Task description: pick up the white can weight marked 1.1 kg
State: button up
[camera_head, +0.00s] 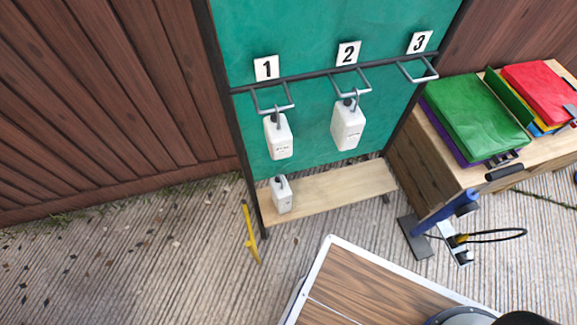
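A white can weight (278,137) hangs from the hook under sign 1 (266,68). A larger white can weight (347,126) hangs under sign 2 (348,53). A smaller white can weight (281,197) stands upright on the wooden shelf (335,193) at the foot of the green board. Their markings are too small to read, so I cannot tell which is 1.1 kg. My gripper is not in view.
The hook under sign 3 (417,71) is empty. A wooden box (432,157) with folded coloured fabric stands right of the board. A blue pump (447,212) stands before it. A yellow object (250,236) is left of the shelf. Open floor (130,255) lies at left.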

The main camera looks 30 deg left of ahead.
aim_at(280, 191)
jog(key=u, duration=2.2)
jog(key=k, duration=0.9)
jog(key=z, duration=0.75)
